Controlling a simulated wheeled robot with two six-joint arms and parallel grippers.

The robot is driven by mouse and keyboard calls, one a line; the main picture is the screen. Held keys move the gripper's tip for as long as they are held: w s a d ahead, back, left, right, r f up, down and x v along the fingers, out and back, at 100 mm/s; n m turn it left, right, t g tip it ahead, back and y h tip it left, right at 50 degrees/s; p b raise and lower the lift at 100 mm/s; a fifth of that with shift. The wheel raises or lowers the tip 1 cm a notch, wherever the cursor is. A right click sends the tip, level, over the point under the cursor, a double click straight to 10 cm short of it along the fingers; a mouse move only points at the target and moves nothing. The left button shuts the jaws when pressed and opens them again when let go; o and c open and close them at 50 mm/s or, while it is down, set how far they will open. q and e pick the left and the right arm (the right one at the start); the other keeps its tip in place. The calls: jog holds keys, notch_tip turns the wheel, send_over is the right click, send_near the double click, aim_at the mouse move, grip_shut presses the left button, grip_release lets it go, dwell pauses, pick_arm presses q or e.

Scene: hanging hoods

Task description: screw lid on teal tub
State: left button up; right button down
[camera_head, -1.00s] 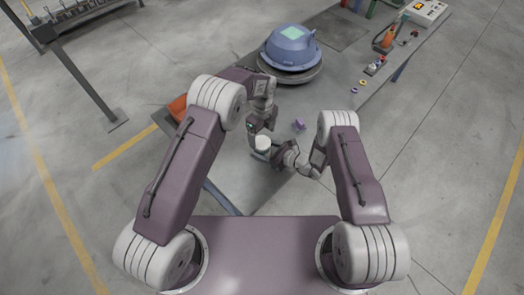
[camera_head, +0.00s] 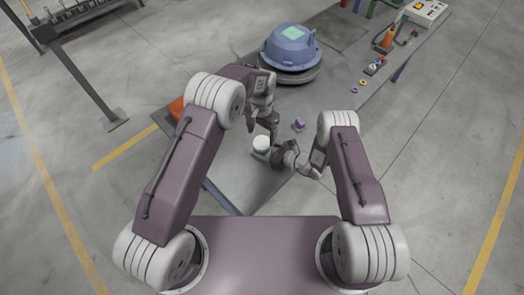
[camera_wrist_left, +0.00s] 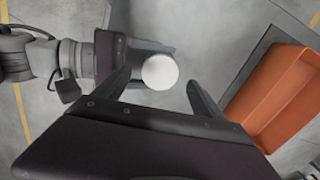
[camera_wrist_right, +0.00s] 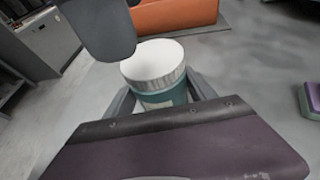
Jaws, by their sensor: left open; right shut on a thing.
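The teal tub (camera_wrist_right: 168,97) stands upright, with the white lid (camera_wrist_right: 153,62) sitting on its top in the right wrist view. I cannot tell how tightly the lid is seated. My right gripper (camera_head: 272,154) is shut around the tub's body. My left gripper (camera_wrist_left: 157,90) is open, with its fingers on either side of the lid in the left wrist view, apart from it. In the head view the lid (camera_head: 262,142) shows just below the left gripper, and most of the tub is hidden.
An orange bin (camera_wrist_left: 272,97) lies beside the tub, also at the top of the right wrist view (camera_wrist_right: 176,14). A small purple and green block (camera_wrist_right: 310,102) is on the table. A large blue hood (camera_head: 289,48) stands farther back. The table around the tub is mostly clear.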

aim_at(262, 142)
pick_arm(q)
jog(key=n, duration=0.3)
jog(key=r+n, duration=0.1)
jog(key=n, duration=0.2)
jog(key=shift+r+n, duration=0.15)
jog(key=shift+n, duration=0.25)
jog(key=shift+w+d+r+n, duration=0.1)
jog(key=shift+w+r+n, duration=0.2)
jog(key=shift+r, duration=0.4)
jog(key=shift+f, duration=4.05)
jog(key=shift+c, duration=0.3)
jog(key=c, duration=1.4)
jog(key=o, duration=1.6)
